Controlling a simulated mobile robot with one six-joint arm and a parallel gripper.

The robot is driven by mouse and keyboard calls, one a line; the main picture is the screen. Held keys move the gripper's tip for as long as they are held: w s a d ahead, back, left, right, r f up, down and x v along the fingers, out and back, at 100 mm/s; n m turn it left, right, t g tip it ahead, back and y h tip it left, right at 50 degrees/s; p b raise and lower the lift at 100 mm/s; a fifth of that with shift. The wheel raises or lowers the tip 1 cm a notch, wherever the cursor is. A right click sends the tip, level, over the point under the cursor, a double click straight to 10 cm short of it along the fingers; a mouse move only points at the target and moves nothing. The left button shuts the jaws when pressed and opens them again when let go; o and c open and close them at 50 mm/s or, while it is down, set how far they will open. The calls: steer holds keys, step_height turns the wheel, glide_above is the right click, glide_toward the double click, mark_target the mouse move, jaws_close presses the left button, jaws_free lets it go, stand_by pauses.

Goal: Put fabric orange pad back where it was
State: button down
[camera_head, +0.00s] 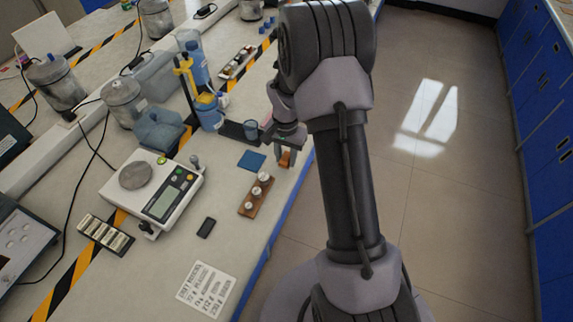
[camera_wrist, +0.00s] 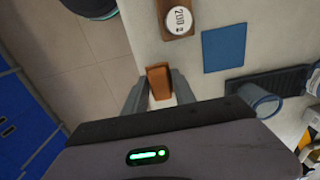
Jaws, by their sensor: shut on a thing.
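The orange pad (camera_wrist: 158,82) is a small orange-brown block in the wrist view, held between the two fingers of my gripper (camera_wrist: 160,92). In the head view the pad (camera_head: 286,158) shows between the fingertips of my gripper (camera_head: 286,157), close to the bench's right edge. The gripper is shut on it. A flat blue square pad (camera_head: 252,161) lies on the bench just left of the gripper. It also shows in the wrist view (camera_wrist: 224,48). Whether the orange pad touches the bench I cannot tell.
A wooden block with white-topped weights (camera_head: 256,195) lies below the blue pad. A scale (camera_head: 152,190), a small black item (camera_head: 206,227) and a printed sheet (camera_head: 207,288) lie left. A clear cup (camera_wrist: 262,100) stands near the gripper. The floor (camera_head: 410,190) lies beyond the bench edge.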

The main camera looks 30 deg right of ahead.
mark_target(286, 163)
steer(key=shift+w+d+f, duration=0.1)
steer(key=shift+w+f, duration=0.15)
steer(key=shift+f, duration=0.1)
steer(key=shift+f+b, duration=0.8)
steer(key=shift+f, duration=0.6)
steer(key=shift+f, duration=0.2)
steer(key=c, duration=1)
jaws_free()
steer(key=shift+r, duration=0.15)
